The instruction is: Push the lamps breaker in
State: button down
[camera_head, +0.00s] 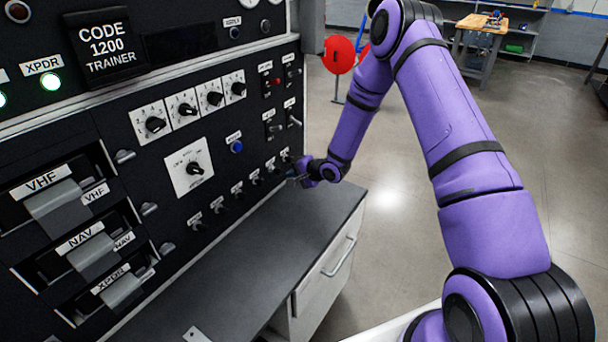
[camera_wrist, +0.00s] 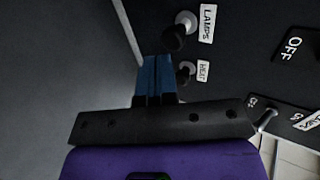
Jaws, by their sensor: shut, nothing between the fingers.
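The lamps breaker (camera_wrist: 174,40) is a dark round knob on a pale collar, beside its white LAMPS label (camera_wrist: 207,23) in the wrist view. The knob stands out from the black panel. My gripper (camera_wrist: 156,62) shows blue fingers, shut and empty, just below and left of that knob in the picture; I cannot tell whether they touch it. In the head view my gripper (camera_head: 293,179) is close to the right end of the row of small breakers, above the grey counter. The labels there are too small to read, so I cannot pick out the lamps breaker.
The HEAT breaker (camera_wrist: 184,74) is right beside my fingers. An OFF plate (camera_wrist: 293,44) and a metal toggle (camera_wrist: 265,120) are farther right. The grey counter (camera_head: 250,250) lies below the panel and is mostly bare. A red round sign (camera_head: 339,54) stands behind.

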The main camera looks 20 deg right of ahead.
aim_at(278, 171)
jog(key=shift+w+a, duration=0.75)
jog(key=shift+w, duration=0.3)
